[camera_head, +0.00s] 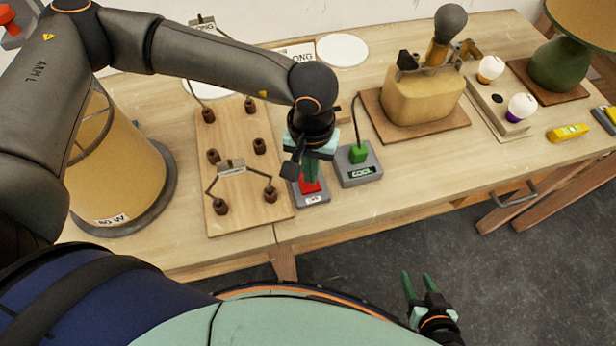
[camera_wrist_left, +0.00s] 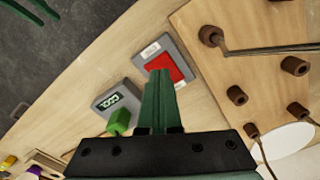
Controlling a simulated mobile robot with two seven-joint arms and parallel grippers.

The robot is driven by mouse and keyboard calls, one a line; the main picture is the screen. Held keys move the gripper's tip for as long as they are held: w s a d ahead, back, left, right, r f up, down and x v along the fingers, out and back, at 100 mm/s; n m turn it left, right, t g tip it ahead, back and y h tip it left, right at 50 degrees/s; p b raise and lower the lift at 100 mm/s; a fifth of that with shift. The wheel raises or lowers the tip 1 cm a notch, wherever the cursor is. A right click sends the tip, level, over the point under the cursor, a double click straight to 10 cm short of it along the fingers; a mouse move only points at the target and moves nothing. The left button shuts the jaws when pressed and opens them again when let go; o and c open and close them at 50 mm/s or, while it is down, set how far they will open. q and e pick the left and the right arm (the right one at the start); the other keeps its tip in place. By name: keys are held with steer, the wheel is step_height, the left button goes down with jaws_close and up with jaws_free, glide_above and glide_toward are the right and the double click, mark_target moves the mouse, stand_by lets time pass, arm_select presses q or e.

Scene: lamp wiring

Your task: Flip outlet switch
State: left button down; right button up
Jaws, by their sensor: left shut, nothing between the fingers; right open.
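The outlet switch is a red rocker (camera_head: 309,187) on a small grey box near the table's front edge. In the left wrist view the red rocker (camera_wrist_left: 166,62) lies just beyond my fingertips. My left gripper (camera_head: 311,181) is shut and empty, pointing down over the red switch and hiding part of it. Its closed green fingers show in the left wrist view (camera_wrist_left: 159,72). I cannot tell whether the tips touch the rocker. A grey box with a lit display (camera_head: 362,172) and a green plug (camera_head: 358,153) stands just right. My right gripper (camera_head: 418,285) is open and empty over the floor.
A wooden board (camera_head: 238,207) with several brown posts and wires lies left of the switch. A lampshade (camera_head: 120,165) marked 50 W stands further left. A yellow lamp base (camera_head: 420,95) on a wooden plate stands behind right. The table's front right is mostly clear.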

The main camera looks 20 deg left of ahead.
mark_target(310, 187)
arm_select(q)
steer(key=shift+f+b, duration=1.4)
steer(key=shift+b, duration=0.05)
stand_by(0.6)
steer(key=shift+r, duration=0.2)
steer(key=shift+r+p, duration=1.7)
steer(key=shift+r, duration=1.7)
